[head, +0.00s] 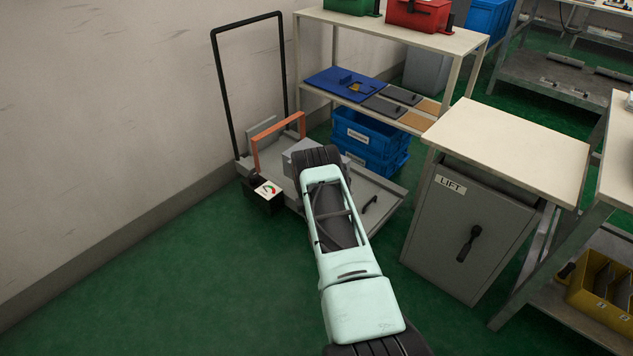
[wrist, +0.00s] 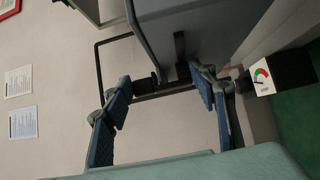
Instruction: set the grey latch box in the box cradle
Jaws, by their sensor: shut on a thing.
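The grey latch box (head: 291,161) shows in the head view above the grey trolley (head: 375,186), mostly hidden behind my arm. In the wrist view the grey box (wrist: 205,25) fills the top middle, with a black handle-like part (wrist: 180,50) on its face. My gripper (wrist: 172,83) has its fingers on either side of this part and is shut on the box, seemingly by it. The exact contact is hard to see. An orange frame (head: 257,154) stands on the trolley beside the box. I cannot tell which part is the box cradle.
A black block with a dial (head: 268,190) sits at the trolley's near left corner. A black push handle (head: 216,85) rises behind. Blue crates (head: 372,135) under a shelf and a grey LIFT cabinet (head: 450,225) stand to the right. Green floor is clear at left.

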